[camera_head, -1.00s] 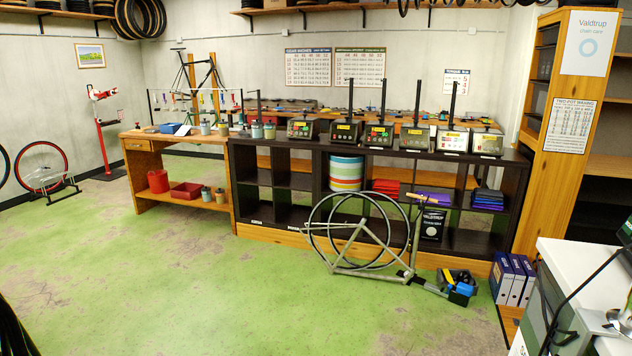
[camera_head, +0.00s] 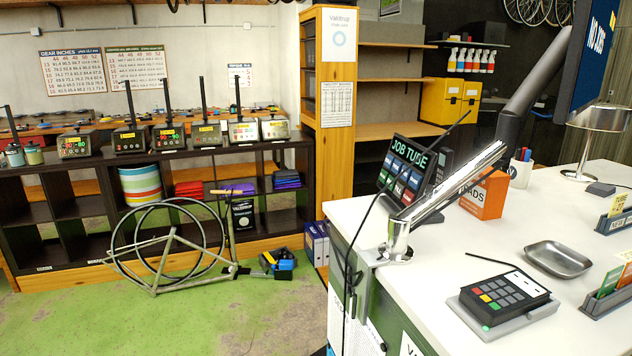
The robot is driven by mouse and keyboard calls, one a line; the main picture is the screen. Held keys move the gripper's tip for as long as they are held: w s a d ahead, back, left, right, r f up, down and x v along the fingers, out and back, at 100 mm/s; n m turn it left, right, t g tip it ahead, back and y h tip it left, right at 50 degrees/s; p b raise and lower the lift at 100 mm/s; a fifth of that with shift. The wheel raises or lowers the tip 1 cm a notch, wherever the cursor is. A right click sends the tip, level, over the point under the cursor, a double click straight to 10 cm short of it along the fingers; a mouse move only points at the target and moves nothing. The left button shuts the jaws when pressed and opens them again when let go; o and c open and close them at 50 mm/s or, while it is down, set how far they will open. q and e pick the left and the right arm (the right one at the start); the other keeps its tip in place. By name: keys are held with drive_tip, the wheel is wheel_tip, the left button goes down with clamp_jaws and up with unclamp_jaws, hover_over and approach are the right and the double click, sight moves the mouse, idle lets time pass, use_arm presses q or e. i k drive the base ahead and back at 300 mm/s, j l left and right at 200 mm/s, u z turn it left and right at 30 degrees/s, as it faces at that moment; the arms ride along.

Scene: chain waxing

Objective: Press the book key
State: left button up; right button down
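A black tilted panel headed "JOB TUBE" (camera_head: 407,169) stands on the white counter, with rows of coloured tiles whose labels are too small to read. A dark keypad (camera_head: 504,298) with grey number keys and a few coloured keys lies on the counter at the lower right. I cannot tell which key is the book key. A dark screen (camera_head: 594,50) reading "NO JOB" is cut off at the top right, beside a thick grey arm. Neither of my grippers shows.
The white counter (camera_head: 440,270) fills the right side. A chrome clamp post (camera_head: 398,240), an orange box (camera_head: 485,195), a metal dish (camera_head: 558,260) and card holders (camera_head: 609,290) stand on it. A bicycle frame (camera_head: 165,255) stands by the dark shelves. Green floor is free at the lower left.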

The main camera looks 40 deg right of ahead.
sight(384, 175)
drive_tip(key=k+z, duration=0.15)
drive_tip(key=z, duration=1.45)
